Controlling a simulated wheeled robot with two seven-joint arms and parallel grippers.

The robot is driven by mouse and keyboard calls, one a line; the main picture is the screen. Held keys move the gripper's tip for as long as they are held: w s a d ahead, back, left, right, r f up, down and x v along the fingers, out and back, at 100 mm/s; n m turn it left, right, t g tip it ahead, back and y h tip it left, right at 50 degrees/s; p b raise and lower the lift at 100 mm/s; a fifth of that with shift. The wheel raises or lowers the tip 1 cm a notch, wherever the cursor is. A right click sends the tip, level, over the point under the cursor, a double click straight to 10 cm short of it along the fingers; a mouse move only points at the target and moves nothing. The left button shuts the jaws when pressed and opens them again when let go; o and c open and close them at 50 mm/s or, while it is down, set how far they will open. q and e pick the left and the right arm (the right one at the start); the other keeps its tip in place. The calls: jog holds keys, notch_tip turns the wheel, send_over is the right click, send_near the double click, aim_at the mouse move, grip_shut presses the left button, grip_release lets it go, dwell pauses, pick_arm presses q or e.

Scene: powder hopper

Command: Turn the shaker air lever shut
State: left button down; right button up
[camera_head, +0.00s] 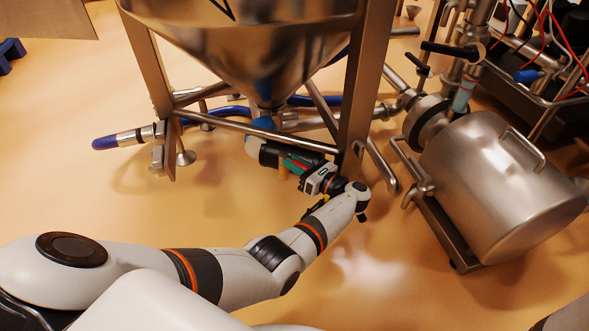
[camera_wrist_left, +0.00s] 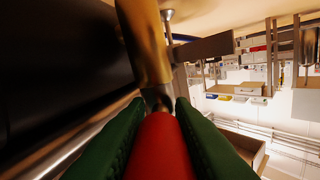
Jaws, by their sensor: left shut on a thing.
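The shaker air lever (camera_wrist_left: 160,150) shows in the left wrist view as a rounded red handle running away from the camera to a metal stem. My left gripper (camera_head: 291,164) reaches in under the hopper from the front right. Its green fingers (camera_wrist_left: 155,125) lie on both sides of the red handle and are shut on it. In the head view the lever is mostly hidden by the gripper, beside a dark cylindrical body (camera_head: 265,151) below the hopper. How far the lever is turned cannot be told. My right gripper is not in view.
The steel hopper cone (camera_head: 250,50) hangs above, in a frame with a thick leg (camera_head: 363,90) close to my left wrist. A blue-tipped pipe (camera_head: 125,139) sticks out left. The floor in front is clear.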

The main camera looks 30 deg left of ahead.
pick_arm(q)
jog(key=shift+w+a+n+g, duration=0.15)
jog(key=shift+a+n+g, duration=0.15)
jog(key=shift+g, duration=0.2)
jog(key=c, duration=1.3)
grip_release()
jog(key=shift+a, duration=0.1)
jog(key=shift+o, duration=0.2)
jog(key=shift+d, duration=0.25)
jog(key=s+d, duration=0.1)
jog(key=d, duration=1)
jog(key=shift+d+b, duration=0.35)
jog(key=shift+b, duration=0.05)
jog(key=shift+c, duration=0.5)
